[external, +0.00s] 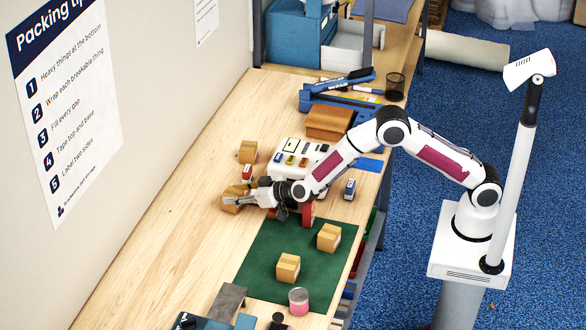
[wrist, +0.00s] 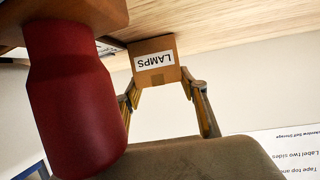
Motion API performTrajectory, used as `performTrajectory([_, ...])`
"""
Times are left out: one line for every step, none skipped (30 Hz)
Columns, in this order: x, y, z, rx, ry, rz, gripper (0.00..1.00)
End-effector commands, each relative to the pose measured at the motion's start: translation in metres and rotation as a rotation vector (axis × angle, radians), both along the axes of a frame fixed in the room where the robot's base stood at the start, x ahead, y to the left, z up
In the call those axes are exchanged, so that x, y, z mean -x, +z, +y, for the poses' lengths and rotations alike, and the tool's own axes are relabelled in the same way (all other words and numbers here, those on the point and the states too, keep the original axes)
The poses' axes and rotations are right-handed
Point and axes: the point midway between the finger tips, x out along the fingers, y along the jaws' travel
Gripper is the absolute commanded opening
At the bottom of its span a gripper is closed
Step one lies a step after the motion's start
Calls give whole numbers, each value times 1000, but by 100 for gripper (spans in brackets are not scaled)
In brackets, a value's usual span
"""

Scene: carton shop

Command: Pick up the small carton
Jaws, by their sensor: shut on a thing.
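A small brown carton (external: 231,197) is between the fingers of my gripper (external: 243,201), at the left of the wooden bench in the external view. The wrist view shows the same carton (wrist: 153,62) with a white label reading LAMPS, upside down in the picture. My gripper (wrist: 163,90) is shut with a finger on each side of it. Whether the carton touches the bench or is just off it is unclear. Other small cartons are a tan one (external: 248,151) behind and two (external: 329,236) (external: 288,267) on the green mat.
A dark red, bottle-shaped object (wrist: 70,100) stands close beside my gripper in the wrist view. A white tray (external: 296,160) of small items and a brown box (external: 329,121) lie farther back. The bench's left front is clear.

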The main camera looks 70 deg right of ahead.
Motion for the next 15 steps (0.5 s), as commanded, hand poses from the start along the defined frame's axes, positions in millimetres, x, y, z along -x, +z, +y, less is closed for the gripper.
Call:
performTrajectory([0,3,0,-1,0,-2,21])
performTrajectory([0,4,0,-1,0,-2,21])
performTrajectory([0,6,0,-1,0,-2,21])
performTrajectory([0,8,0,-1,0,-2,21])
performTrajectory([0,10,0,-1,0,-2,21])
performTrajectory([0,14,0,0,0,-2,21])
performTrajectory([0,17,0,-1,0,-3,21])
performTrajectory([-1,21,0,-1,-1,-4,21])
performTrajectory([0,26,0,-1,-1,-4,21])
performTrajectory([0,30,0,-1,-1,-4,21])
performTrajectory([-1,34,0,-1,-1,-4,21])
performTrajectory([-1,40,0,-1,-1,-4,21])
performTrajectory([-1,45,0,-1,-1,-5,21])
performTrajectory([-1,50,0,-1,-1,-5,21])
performTrajectory([-1,55,0,-2,-1,-4,21])
